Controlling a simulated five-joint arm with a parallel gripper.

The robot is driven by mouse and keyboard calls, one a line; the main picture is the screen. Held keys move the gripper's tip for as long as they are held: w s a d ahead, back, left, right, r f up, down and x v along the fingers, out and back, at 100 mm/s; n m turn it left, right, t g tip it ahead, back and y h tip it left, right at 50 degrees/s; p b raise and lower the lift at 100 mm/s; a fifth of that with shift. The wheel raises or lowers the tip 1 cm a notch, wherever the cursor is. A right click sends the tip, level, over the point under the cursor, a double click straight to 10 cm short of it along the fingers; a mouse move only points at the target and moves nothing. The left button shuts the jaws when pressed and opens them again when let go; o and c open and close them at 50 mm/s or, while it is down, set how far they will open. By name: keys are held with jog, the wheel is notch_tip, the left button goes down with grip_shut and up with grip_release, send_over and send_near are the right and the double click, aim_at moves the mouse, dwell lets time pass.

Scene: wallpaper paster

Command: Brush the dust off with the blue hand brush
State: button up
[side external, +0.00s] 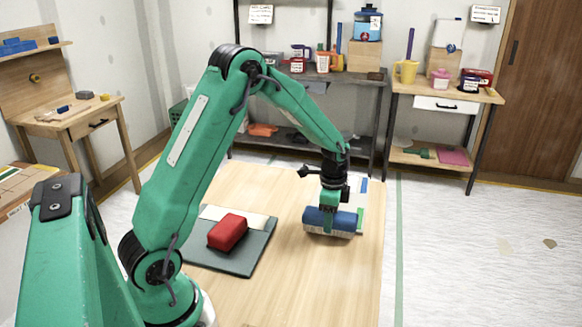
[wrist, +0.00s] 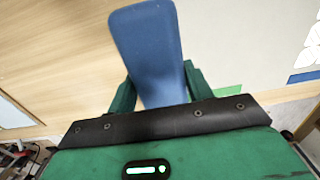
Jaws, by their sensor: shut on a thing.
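The blue hand brush (side external: 334,220) has a pale bristle edge along its lower side. It is held at the far right part of the wooden table (side external: 290,290), low over or touching the surface; I cannot tell which. My gripper (side external: 330,200) is shut on the brush. In the wrist view the blue brush (wrist: 148,45) sticks out between the two green fingers of my gripper (wrist: 160,88). A pale sheet or panel (side external: 356,193) with blue and green marks lies beside and behind the brush. No dust can be made out clearly.
A red block (side external: 227,232) lies on a dark grey mat (side external: 240,260) left of the brush. The table front is clear. Shelves (side external: 310,78) and a side table (side external: 446,95) with tins and tools stand behind. A wooden desk (side external: 72,118) is at the left.

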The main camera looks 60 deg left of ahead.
jog(key=w+a, duration=1.1)
jog(key=shift+a, duration=0.1)
notch_tip(320, 180, up, 8)
jog(key=shift+r, duration=0.15)
dwell(0.4)
jog(key=shift+o, duration=1.3)
jog(key=shift+c, duration=0.8)
